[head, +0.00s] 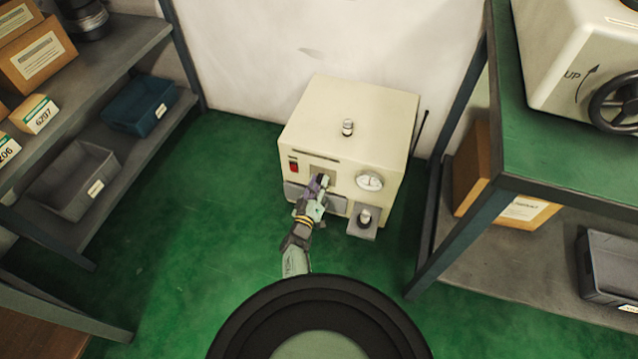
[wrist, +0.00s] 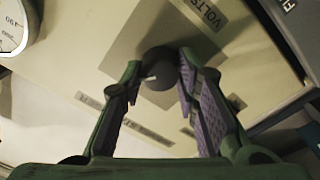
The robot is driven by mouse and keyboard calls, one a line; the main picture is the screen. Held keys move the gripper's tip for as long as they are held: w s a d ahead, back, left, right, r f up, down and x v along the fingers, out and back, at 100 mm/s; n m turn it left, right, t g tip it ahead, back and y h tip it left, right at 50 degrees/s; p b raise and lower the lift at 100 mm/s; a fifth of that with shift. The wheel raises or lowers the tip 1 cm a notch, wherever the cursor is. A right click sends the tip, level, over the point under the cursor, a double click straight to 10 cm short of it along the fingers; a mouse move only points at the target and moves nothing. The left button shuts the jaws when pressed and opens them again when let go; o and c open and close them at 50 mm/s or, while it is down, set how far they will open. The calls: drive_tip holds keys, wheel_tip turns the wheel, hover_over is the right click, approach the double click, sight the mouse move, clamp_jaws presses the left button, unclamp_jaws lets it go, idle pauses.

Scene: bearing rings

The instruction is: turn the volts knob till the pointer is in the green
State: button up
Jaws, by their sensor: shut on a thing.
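The volts knob (wrist: 160,72) is dark and round with a small pale mark, on a grey plate of the cream cabinet (head: 320,115). The word VOLTS (wrist: 203,14) is printed beside it in the wrist view. My gripper (wrist: 160,80) has its two fingers on either side of the knob and is shut on it. In the head view my gripper (head: 320,182) covers the knob at the cabinet's front. The round white dial (head: 369,181) is right of the gripper; its pointer is too small to read. Only part of the dial (wrist: 10,25) shows in the wrist view.
A red switch (head: 293,166) is left of my gripper on the front. A silver piece on a ledge (head: 364,216) is below the dial, and another metal piece (head: 347,127) stands on top. Shelves (head: 110,70) are at left, a green bench (head: 560,150) at right.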

idle(0.4)
drive_tip(key=o, duration=1.2)
drive_tip(key=shift+c, duration=0.2)
